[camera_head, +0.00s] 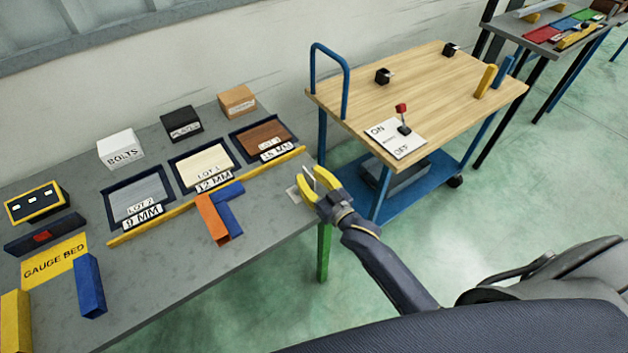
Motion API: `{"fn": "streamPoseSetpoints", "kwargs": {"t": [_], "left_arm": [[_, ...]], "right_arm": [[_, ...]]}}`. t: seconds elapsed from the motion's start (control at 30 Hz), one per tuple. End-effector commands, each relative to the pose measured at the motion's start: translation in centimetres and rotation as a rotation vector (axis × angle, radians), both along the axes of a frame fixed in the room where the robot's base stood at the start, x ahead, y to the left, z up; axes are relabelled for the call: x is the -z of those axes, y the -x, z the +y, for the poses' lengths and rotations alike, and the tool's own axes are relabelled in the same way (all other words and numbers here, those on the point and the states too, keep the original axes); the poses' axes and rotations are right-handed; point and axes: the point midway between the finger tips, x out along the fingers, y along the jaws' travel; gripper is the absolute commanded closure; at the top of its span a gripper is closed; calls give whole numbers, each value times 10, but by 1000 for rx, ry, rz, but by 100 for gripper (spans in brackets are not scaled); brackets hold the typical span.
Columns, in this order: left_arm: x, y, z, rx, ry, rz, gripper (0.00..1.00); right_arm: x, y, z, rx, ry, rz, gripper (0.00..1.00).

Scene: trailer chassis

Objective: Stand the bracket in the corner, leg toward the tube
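An orange angled piece (211,219) and a blue angled piece (231,216) lie side by side, touching or nearly so, on the grey bench in front of the yellow strip (205,198). Which of them is the bracket I cannot tell. A blue block (89,285) stands near the bench's front left, by the yellow GAUGE BED plate (54,261). No tube is clearly identifiable. My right gripper (316,181) has yellow fingers spread apart, with nothing visible between them. It is at the bench's right end, to the right of the angled pieces. My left gripper is not in view.
Labelled trays (108,210) and small boxes (120,149) line the back of the grey bench (185,275). A yellow block (15,322) is at far left. A wooden-topped cart (430,85) with a lever panel (396,137) stands to the right. The bench's front middle is clear.

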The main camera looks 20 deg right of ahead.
Motion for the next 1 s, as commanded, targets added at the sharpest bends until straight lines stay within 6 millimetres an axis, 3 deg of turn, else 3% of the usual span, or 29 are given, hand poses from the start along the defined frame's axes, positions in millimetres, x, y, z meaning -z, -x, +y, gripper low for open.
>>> {"fn": "streamPoseSetpoints", "kwargs": {"t": [0.27,0.7,1.0], "left_arm": [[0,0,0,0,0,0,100],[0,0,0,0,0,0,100],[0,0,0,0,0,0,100]], "right_arm": [[2,24,-6,-2,1,3,73],[8,105,-32,-2,2,4,73],[7,147,-44,-2,1,2,73]]}}
